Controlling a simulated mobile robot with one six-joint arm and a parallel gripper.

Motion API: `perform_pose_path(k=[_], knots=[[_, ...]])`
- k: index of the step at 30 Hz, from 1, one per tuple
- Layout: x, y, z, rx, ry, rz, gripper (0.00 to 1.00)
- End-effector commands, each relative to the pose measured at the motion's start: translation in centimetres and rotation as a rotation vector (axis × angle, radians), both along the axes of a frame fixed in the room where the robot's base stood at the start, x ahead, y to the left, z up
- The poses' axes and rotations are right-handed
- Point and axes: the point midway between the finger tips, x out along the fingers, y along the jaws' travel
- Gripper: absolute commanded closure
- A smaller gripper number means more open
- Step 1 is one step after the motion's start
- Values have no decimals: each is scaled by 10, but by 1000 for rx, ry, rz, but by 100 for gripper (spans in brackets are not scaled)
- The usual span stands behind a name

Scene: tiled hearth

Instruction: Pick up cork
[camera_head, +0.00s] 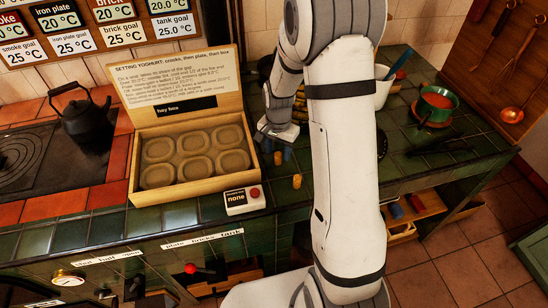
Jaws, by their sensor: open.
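Two small orange-tan cylinders that look like corks are on the green tiled top, right of the wooden box. One cork (297,181) stands clear near the front edge. The other cork (278,158) is farther back, just below my gripper. My gripper (277,150) points down and is open, with its bluish tips seemingly on either side of the farther cork. I cannot tell whether the tips touch it. My arm hides part of the counter to the right.
The open wooden box (147,194) with several round hollows stands left of my gripper. A small white device with a red button (243,200) is in front of it. A black kettle (82,115) is at left. A green pot (436,105) is at right.

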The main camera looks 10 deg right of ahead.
Motion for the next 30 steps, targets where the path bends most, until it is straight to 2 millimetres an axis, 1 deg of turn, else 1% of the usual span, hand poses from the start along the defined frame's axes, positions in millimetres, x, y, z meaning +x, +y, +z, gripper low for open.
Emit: perform_pose_path(k=[1, 3, 6, 14, 30], knots=[[-3, 0, -6, 0, 4, 0, 54], [-2, 0, -17, 0, 3, 0, 54], [-2, 0, -25, 1, 1, 0, 54], [-1, 0, -27, 0, -1, -1, 54], [-1, -1, -26, 0, -1, -1, 98]])
